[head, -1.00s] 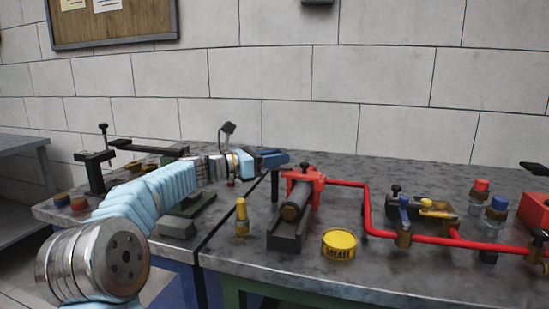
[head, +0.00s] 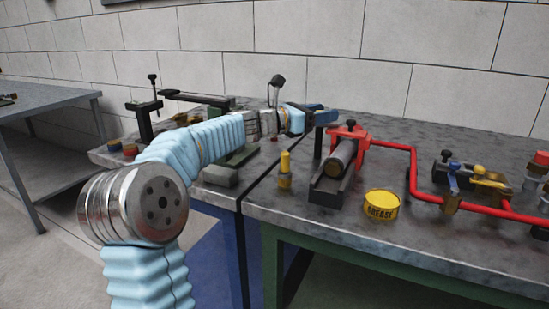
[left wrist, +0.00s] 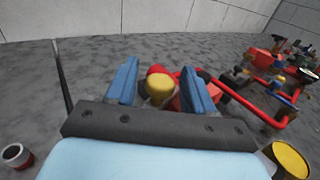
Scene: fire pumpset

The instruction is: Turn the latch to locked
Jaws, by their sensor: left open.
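My left gripper (head: 324,115) reaches over the back of the bench, just left of the red clamp block (head: 350,134). In the left wrist view, its two blue fingers (left wrist: 159,88) are apart. A yellow round-ended piece (left wrist: 160,87) with red behind it shows between the fingers; I cannot tell whether they touch it. The red block (left wrist: 183,98) is partly hidden by the right finger. No part is clearly recognizable as the latch, and its position cannot be told. My right gripper is not in view.
A dark cylinder (head: 341,155) lies in a channel before the red block. A yellow grease tin (head: 381,205) and a yellow-topped bottle (head: 285,170) stand near the front. Red pipe (head: 412,165) runs right to fittings with blue (head: 452,180) and yellow (head: 488,175) handles.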

